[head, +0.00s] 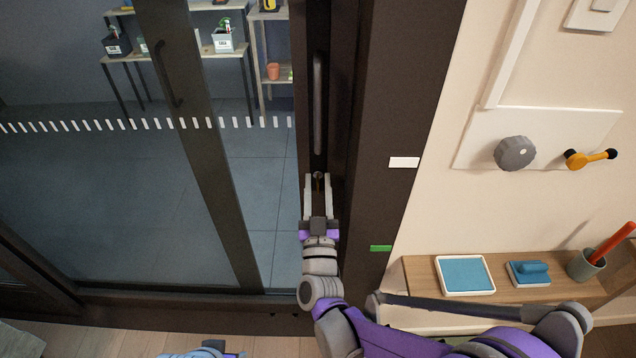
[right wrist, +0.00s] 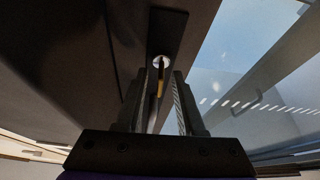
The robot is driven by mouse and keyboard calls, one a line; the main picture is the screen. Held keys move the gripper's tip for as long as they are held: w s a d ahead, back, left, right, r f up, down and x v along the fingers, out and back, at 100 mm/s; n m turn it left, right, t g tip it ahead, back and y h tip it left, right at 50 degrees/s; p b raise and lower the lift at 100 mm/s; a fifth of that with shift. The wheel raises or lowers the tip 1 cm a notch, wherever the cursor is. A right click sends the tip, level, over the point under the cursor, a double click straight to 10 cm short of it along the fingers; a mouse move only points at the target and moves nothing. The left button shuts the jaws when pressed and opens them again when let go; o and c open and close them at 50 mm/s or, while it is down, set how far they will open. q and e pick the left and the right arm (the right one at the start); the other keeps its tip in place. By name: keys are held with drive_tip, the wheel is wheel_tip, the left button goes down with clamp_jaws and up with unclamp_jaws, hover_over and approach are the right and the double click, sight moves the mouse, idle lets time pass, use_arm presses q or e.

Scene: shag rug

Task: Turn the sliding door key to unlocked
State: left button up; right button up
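The sliding door (head: 215,170) has a dark frame and glass panes. Its lock (head: 319,175) sits in the dark stile below a long vertical handle (head: 318,100); it also shows as a pale round face in the right wrist view (right wrist: 161,62). A small brass-coloured key (right wrist: 160,86) projects from the lock, with its bow hanging downward. My right gripper (head: 318,188) points at the lock, its two fingers apart on either side of the key, with visible gaps in the right wrist view (right wrist: 163,100). A blue part at the bottom edge of the head view seems to be my left arm; its fingers are hidden.
A white marker (head: 404,162) and a green marker (head: 380,248) are on the dark door frame. Right of it, the wall holds a grey knob (head: 515,153) and an orange lever (head: 590,158). A wooden shelf (head: 420,275) with a tray, sponge and cup lies near my right arm.

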drive_tip(key=shift+w+r, duration=0.15)
drive_tip(key=shift+w, duration=0.15)
clamp_jaws()
drive_tip(key=shift+s, duration=0.1)
drive_tip(key=shift+m, duration=0.6)
unclamp_jaws()
drive_tip(key=shift+d, duration=0.1)
